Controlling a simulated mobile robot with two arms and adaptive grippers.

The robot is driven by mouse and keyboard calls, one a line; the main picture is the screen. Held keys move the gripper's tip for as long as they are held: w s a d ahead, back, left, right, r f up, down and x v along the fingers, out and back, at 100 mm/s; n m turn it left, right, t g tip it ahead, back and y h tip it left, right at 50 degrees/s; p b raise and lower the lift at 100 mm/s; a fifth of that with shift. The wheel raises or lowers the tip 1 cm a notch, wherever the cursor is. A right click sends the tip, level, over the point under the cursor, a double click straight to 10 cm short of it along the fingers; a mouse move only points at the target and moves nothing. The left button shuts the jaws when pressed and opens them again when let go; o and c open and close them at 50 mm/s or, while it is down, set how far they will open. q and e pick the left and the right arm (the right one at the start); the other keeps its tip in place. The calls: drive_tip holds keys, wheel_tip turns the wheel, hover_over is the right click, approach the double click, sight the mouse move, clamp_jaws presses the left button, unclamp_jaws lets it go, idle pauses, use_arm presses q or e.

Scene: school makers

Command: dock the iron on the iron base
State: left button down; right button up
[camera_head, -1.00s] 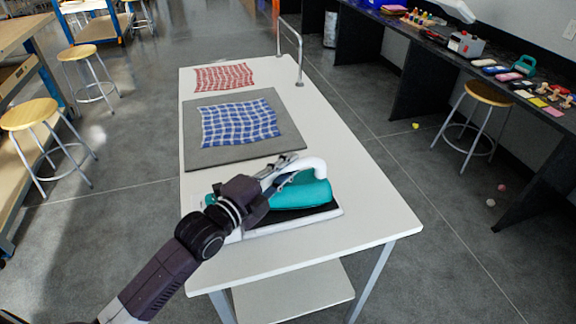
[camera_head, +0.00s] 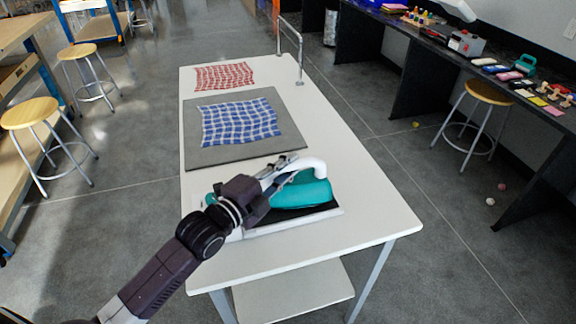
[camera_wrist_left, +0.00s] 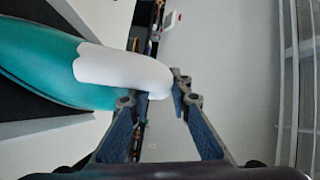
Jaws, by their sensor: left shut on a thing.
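The teal iron (camera_head: 302,192) with a white handle sits on the iron base (camera_head: 325,212), a dark plate with a white edge near the front of the white table. In the left wrist view the iron's teal body (camera_wrist_left: 50,65) and white handle (camera_wrist_left: 120,70) fill the left side. My left gripper (camera_head: 285,165) is at the handle and shut on it, with its fingers (camera_wrist_left: 160,95) on both sides of the handle's end. My left arm hides the left part of the iron and base. My right gripper is not in view.
A grey mat (camera_head: 190,130) with a blue checked cloth (camera_head: 240,122) lies behind the iron. A red checked cloth (camera_head: 224,76) lies at the far end, near a metal rail (camera_head: 299,60). The table's right front (camera_head: 370,215) is clear.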

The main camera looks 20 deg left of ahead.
sight(280, 194)
use_arm(q)
drive_tip(key=shift+f+b, duration=0.35)
drive_tip(key=c, duration=2)
unclamp_jaws()
drive_tip(key=shift+c, duration=0.2)
drive_tip(key=shift+f, duration=0.3)
drive_tip(key=shift+p+v, duration=0.55)
drive_tip(key=shift+v, duration=1.1)
drive_tip(key=p+v, duration=0.2)
drive_tip(key=v, duration=0.5)
drive_tip(key=shift+s+a+r, duration=0.15)
drive_tip(key=shift+s, duration=0.2)
